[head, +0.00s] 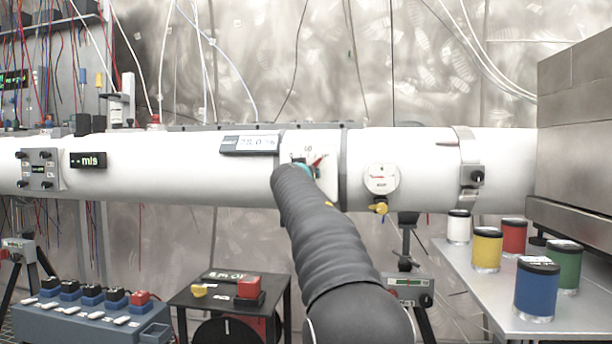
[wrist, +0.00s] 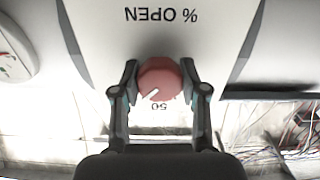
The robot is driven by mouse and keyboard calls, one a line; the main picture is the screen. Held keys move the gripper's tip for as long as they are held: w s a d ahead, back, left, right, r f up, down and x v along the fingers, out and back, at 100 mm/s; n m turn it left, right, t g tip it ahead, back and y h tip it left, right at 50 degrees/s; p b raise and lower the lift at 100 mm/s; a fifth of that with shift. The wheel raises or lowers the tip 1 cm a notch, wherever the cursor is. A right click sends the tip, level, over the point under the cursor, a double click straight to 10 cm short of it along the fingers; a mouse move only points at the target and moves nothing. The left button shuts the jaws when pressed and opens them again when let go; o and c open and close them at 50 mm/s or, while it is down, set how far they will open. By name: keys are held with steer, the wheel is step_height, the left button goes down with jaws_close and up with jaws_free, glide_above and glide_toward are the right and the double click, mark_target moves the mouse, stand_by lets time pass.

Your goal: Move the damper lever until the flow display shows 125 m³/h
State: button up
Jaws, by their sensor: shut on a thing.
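The damper lever shows as a red piece (head: 321,159) on a white plate (head: 330,185) on the pipe, largely hidden by my arm. In the wrist view its round red knob (wrist: 160,78) lies between the fingertips of my gripper (wrist: 159,84), which is shut on it. The knob carries a white line. An upside-down "% OPEN" label (wrist: 150,14) and a "50" mark (wrist: 158,105) show beside it. The flow display (head: 250,144) is on the pipe left of the lever; it seems to read 75.0, but the digits are small and unsure.
A round gauge (head: 381,178) with a yellow valve sits right of the lever plate. A clamp band (head: 468,170) is further right. Several coloured canisters (head: 537,288) stand on a side table (head: 480,290). A small black table (head: 230,290) is below the pipe.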

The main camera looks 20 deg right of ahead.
steer(key=n, duration=0.4)
steer(key=shift+a+n, duration=0.1)
steer(key=shift+n, duration=0.2)
steer(key=shift+w+n, duration=0.1)
steer(key=shift+n, duration=2.1)
steer(key=o, duration=1.1)
steer(key=shift+a, duration=0.1)
steer(key=shift+o, duration=0.2)
steer(key=v, duration=1.2)
